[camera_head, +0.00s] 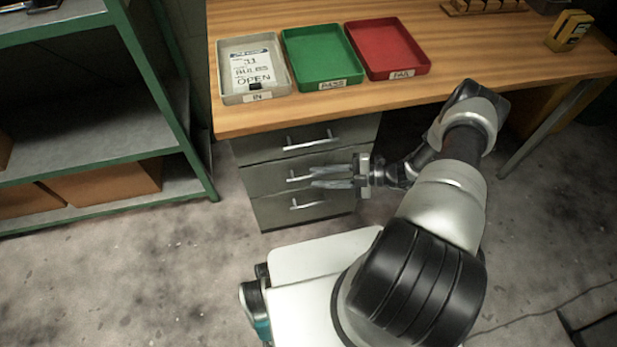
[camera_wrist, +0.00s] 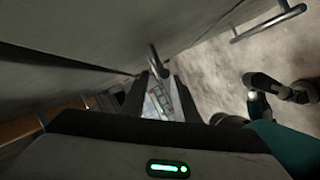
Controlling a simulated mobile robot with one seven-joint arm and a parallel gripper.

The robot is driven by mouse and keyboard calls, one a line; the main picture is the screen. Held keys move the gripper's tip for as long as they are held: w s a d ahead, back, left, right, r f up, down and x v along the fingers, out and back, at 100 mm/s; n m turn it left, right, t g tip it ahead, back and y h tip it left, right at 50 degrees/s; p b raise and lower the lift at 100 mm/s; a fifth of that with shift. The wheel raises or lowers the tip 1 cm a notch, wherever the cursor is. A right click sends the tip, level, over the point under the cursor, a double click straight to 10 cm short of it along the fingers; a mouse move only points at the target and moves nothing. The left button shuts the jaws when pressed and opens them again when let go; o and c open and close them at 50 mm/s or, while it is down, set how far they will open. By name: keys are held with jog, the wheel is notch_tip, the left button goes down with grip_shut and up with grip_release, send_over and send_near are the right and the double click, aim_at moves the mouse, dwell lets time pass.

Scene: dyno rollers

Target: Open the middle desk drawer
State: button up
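The grey drawer unit stands under the wooden desk in the head view. Its middle drawer (camera_head: 265,180) looks shut and flush with the others. The middle handle (camera_head: 294,178) is a short metal bar, partly hidden by my fingers. My gripper (camera_head: 313,177) reaches in from the right, with its two fingers apart at the right end of this handle. In the wrist view, a handle (camera_wrist: 156,62) lies just beyond and between the spread fingertips of my gripper (camera_wrist: 160,84). I cannot tell whether the fingers touch it.
The top handle (camera_head: 310,143) and bottom handle (camera_head: 308,204) sit above and below. The desk top (camera_head: 450,75) overhangs the drawers and carries a grey tray (camera_head: 283,85), a green tray and a red tray. A green-framed shelf (camera_head: 150,85) stands at left. Bare floor lies before the drawers.

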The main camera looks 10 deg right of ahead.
aim_at(309, 177)
jog(key=shift+x, duration=2.1)
grip_shut()
